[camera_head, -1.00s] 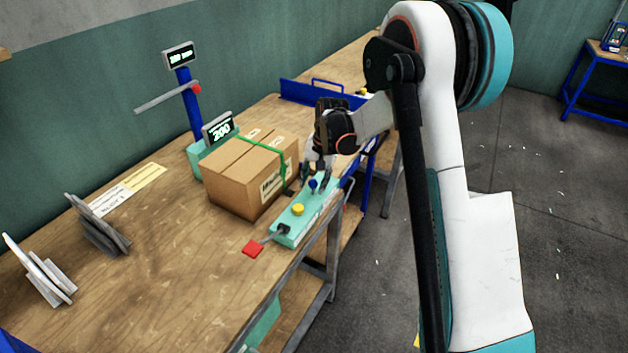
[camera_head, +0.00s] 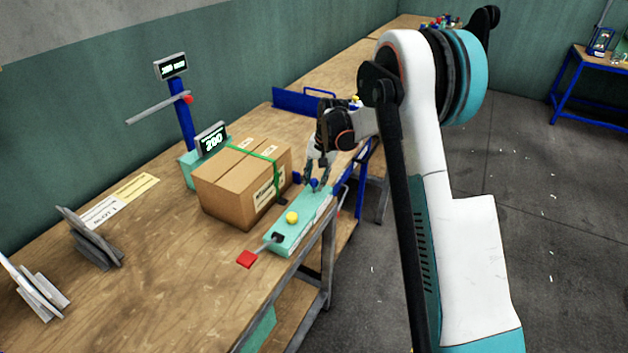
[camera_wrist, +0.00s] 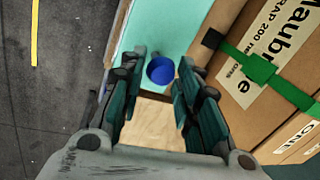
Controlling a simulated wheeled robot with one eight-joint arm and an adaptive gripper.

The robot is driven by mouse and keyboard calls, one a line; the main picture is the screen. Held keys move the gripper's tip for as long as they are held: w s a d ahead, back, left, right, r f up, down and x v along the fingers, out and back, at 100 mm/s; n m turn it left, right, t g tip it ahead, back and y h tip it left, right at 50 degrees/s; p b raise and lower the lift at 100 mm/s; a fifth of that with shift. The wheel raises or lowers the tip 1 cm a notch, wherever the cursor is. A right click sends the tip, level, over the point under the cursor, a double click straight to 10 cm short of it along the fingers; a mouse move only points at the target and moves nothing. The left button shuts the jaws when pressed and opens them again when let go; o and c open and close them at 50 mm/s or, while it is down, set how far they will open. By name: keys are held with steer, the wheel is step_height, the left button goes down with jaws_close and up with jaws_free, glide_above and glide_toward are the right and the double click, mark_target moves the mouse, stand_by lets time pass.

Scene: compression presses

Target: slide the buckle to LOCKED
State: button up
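A cardboard box (camera_head: 235,190) stands on the bench with a green strap (camera_head: 258,154) around it. A dark block (camera_wrist: 211,40) sits at the strap's end by the box; I cannot tell if it is the buckle. No LOCKED lettering is readable. Beside the box lies a teal panel (camera_head: 291,236) with a blue knob (camera_wrist: 160,70), a yellow button (camera_head: 292,217) and a lever with a red end (camera_head: 247,259). My gripper (camera_wrist: 162,78) points down over the panel. Its fingers are apart, on either side of the blue knob, with small gaps seen in the wrist view.
A teal display reading 200 (camera_head: 211,139) and a blue post (camera_head: 184,115) stand behind the box. The bench's front edge runs close beside the panel. The bench top (camera_head: 160,265) in front is clear.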

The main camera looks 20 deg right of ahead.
steer(key=shift+o, duration=0.7)
step_height(320, 180, up, 12)
steer(key=s+d, duration=0.1)
steer(key=d, duration=0.1)
steer(key=shift+s+f, duration=0.15)
